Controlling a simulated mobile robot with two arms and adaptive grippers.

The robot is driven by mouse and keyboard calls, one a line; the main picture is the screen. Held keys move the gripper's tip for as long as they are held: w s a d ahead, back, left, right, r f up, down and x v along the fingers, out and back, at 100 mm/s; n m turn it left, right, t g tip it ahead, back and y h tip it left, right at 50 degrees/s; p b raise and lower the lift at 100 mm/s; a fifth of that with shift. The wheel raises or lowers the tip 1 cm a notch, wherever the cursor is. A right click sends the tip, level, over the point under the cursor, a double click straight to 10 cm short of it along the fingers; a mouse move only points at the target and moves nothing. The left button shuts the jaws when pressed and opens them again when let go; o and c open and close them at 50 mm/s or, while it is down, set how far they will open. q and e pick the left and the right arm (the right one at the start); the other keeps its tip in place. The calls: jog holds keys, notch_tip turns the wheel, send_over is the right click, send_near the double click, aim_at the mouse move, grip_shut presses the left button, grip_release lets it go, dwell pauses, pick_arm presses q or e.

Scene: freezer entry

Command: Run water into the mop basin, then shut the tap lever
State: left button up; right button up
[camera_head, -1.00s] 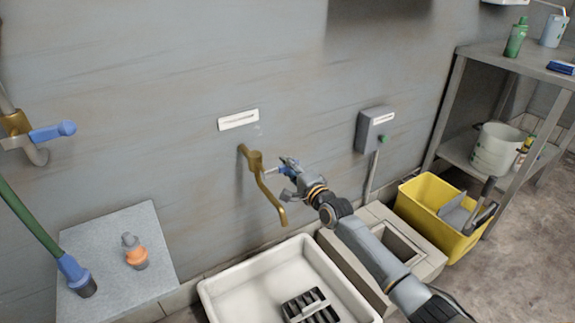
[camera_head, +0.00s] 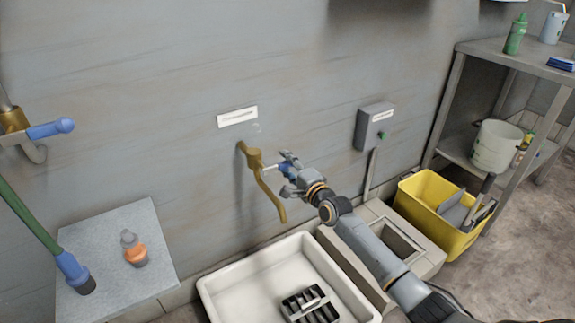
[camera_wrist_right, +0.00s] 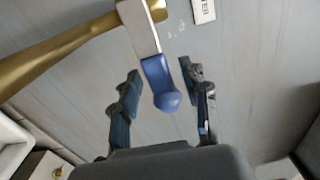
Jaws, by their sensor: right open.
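The brass tap (camera_head: 265,188) sticks out of the grey wall, its spout pointing down toward the white mop basin (camera_head: 208,287). The tap's blue-tipped lever (camera_wrist_right: 160,82) points at my right wrist camera. My right gripper (camera_head: 288,168) is open at the tap's right side. In the right wrist view, its two fingers (camera_wrist_right: 160,92) stand on either side of the blue lever tip, with gaps to both. No water stream shows under the spout. The basin's front edge is cut off by the frame. My left gripper is out of view.
Another blue-handled valve (camera_head: 50,130) and a green hose (camera_head: 30,220) are at the left. An orange-and-grey bottle (camera_head: 134,250) stands on a grey block. A dark grate (camera_head: 310,306) lies in the basin. A yellow bucket (camera_head: 415,203) and shelf (camera_head: 445,115) are right.

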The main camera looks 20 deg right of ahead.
jog(key=s+d, duration=0.1)
jog(key=s, duration=1.1)
jog(key=shift+d, duration=0.35)
